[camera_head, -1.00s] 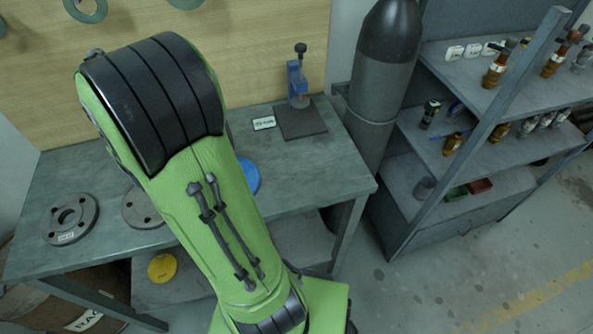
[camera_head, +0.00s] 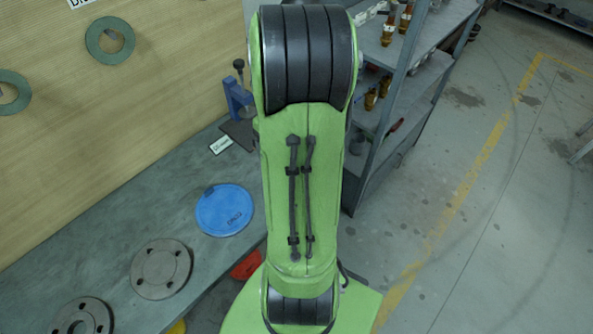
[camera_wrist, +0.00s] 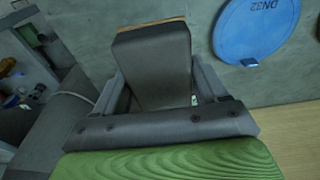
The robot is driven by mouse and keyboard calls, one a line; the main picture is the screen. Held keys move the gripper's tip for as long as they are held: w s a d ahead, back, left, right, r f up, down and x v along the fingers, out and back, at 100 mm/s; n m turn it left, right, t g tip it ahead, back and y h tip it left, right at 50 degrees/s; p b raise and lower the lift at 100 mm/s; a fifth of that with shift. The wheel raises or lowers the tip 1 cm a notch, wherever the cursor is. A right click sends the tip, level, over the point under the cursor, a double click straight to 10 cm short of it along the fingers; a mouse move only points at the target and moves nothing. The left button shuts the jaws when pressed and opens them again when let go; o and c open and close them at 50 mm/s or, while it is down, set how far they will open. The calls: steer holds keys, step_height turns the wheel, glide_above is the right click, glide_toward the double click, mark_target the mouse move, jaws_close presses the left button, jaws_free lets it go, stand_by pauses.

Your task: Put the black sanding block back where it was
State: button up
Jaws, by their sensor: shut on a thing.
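The black sanding block (camera_wrist: 152,62) shows in the wrist view as a dark block with a thin brown edge along its far end. My gripper (camera_wrist: 157,86) is shut on it, one finger at each side. In the wrist view the block is held in front of the grey-green bench top (camera_wrist: 205,12); its height above the bench cannot be told. In the head view my green arm hides both the gripper and the block.
On the workbench (camera_head: 120,232) lie a blue disc (camera_head: 225,210), grey flanges (camera_head: 161,268) and a small white label (camera_head: 221,145). A blue clamp stand (camera_head: 238,98) stands at its far end. Open floor (camera_head: 500,220) lies right.

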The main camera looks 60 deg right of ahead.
step_height(320, 180, down, 10)
steer(key=shift+s+d+f+b, duration=0.1)
steer(key=shift+s+b, duration=0.05)
steer(key=shift+b, duration=1)
steer(key=shift+f, duration=0.15)
steer(key=o, duration=1.1)
steer(key=r+p, duration=0.1)
steer(key=r, duration=0.3)
steer(key=s+r, duration=0.1)
steer(key=r, duration=0.3)
steer(key=r+p, duration=0.1)
steer(key=r, duration=0.3)
steer(key=shift+s+r+p, duration=0.2)
steer(key=shift+p, duration=0.15)
steer(key=w+a+r+n+t+h, duration=0.1)
steer(key=a+r, duration=0.4)
steer(key=a, duration=0.4)
steer(key=w+a+r+n+t, duration=0.15)
steer(key=a+r, duration=0.25)
steer(key=a, duration=0.4)
steer(key=s+a+r+t+y, duration=0.1)
steer(key=s+a+r, duration=0.1)
steer(key=s+a, duration=0.4)
steer(key=a, duration=0.3)
steer(key=shift+a+r+t, duration=0.15)
steer(key=shift+a+t, duration=0.2)
steer(key=shift+a, duration=0.05)
